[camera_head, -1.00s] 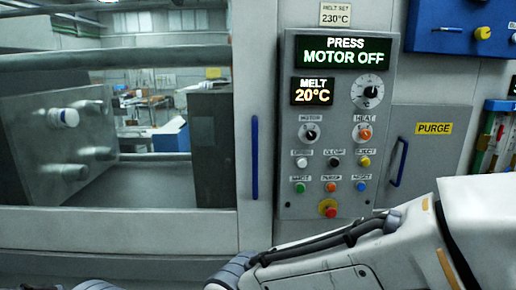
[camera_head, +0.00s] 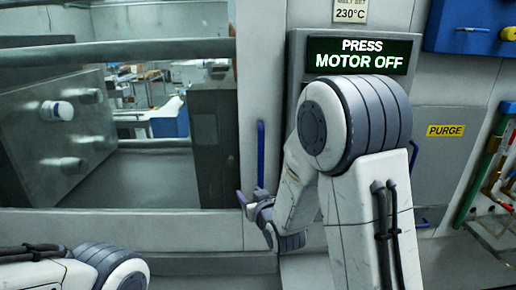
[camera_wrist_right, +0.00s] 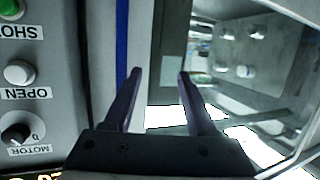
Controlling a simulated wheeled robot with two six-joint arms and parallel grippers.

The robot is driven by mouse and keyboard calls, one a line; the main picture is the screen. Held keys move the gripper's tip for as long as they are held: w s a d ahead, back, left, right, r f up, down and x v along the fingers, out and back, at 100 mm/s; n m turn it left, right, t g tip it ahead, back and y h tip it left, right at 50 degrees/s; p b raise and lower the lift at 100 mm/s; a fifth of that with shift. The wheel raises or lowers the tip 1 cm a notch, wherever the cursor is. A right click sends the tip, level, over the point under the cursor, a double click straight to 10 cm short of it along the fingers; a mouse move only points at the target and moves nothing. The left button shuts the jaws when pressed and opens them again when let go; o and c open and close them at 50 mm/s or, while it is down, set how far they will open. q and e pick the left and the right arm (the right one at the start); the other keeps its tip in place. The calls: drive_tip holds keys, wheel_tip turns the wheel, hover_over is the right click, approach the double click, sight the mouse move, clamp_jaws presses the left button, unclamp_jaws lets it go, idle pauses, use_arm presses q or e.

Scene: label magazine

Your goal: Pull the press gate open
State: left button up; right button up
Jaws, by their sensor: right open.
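The press gate (camera_head: 150,226) is a grey frame around a large window, with a blue vertical bar handle (camera_head: 261,154) at its right edge. The gate stands across the press opening. My right gripper (camera_head: 253,213) is open and empty, just below and left of the handle in the head view. In the wrist view the blue handle (camera_wrist_right: 122,45) runs just left of the two open fingers (camera_wrist_right: 160,82), not between them. Whether a finger touches it, I cannot tell. My left gripper is out of view; only part of that arm shows at lower left.
The control panel (camera_head: 295,45) stands right of the gate, mostly hidden by my right arm; its buttons show in the wrist view (camera_wrist_right: 20,72). A grey purge door (camera_head: 455,160) and coloured pipes (camera_head: 490,165) lie farther right. Metal platen parts (camera_head: 60,140) show behind the window.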

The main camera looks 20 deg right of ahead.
sight(262, 160)
drive_tip(key=w+d+r+m+t+h+p, duration=0.1)
drive_tip(key=d+r+t+h, duration=0.1)
drive_tip(key=d+r+t, duration=0.3)
drive_tip(key=w+p, duration=0.1)
drive_tip(key=w, duration=0.2)
drive_tip(key=w+d+g+p, duration=0.1)
drive_tip(key=w+p, duration=0.1)
drive_tip(key=w, duration=0.1)
drive_tip(key=w+d+g+p, duration=0.1)
drive_tip(key=w, duration=0.2)
drive_tip(key=shift+w+f+p, duration=0.1)
drive_tip(key=shift+f+p, duration=0.1)
drive_tip(key=shift+p, duration=0.1)
drive_tip(key=shift+w+f, duration=0.1)
drive_tip(key=shift+w, duration=0.45)
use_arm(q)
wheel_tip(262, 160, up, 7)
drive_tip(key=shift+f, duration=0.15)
use_arm(e)
clamp_jaws()
